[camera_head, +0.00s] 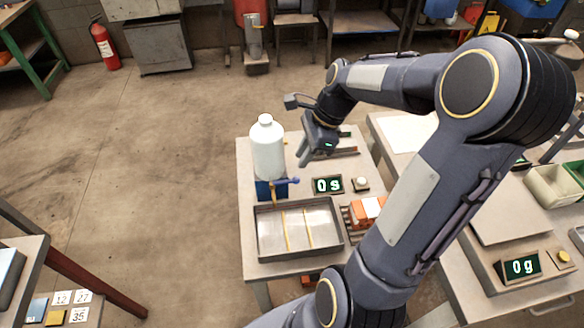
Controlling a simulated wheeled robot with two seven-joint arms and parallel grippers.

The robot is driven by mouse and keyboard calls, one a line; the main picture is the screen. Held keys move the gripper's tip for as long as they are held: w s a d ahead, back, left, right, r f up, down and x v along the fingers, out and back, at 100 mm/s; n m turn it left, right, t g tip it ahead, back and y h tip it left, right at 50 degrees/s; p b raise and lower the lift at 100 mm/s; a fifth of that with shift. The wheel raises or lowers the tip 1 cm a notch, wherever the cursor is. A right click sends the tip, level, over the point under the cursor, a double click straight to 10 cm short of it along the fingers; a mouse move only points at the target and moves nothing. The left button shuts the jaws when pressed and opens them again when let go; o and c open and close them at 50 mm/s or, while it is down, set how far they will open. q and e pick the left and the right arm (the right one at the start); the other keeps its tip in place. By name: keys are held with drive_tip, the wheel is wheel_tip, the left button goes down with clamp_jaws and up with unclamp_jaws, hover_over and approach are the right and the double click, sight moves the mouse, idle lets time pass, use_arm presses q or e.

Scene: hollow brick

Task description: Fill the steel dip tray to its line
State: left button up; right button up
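The steel dip tray (328,254) is a shallow rectangular pan on the small table. Two yellow strips cross its floor; I see no clear liquid level in it. A white bottle (268,150) stands upright behind it on a blue stand (263,190). A brass-coloured tap (273,194) with a blue handle (288,181) is at the bottle's base, above the tray's back-left edge. My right gripper (303,158) is to the right of the bottle, apart from it and above the table's back part. Its finger gap is too small to read. My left gripper is out of view.
A timer (328,185) reading "0s" and a white button (361,184) sit behind the tray. Orange bricks (367,209) lie on a rack to its right. A second table holds a scale (520,267) reading "0g". My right arm covers the space between the tables. Open floor lies left.

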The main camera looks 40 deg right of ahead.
sight(288, 180)
drive_tip(key=x, duration=0.8)
drive_tip(key=shift+d, duration=0.1)
clamp_jaws()
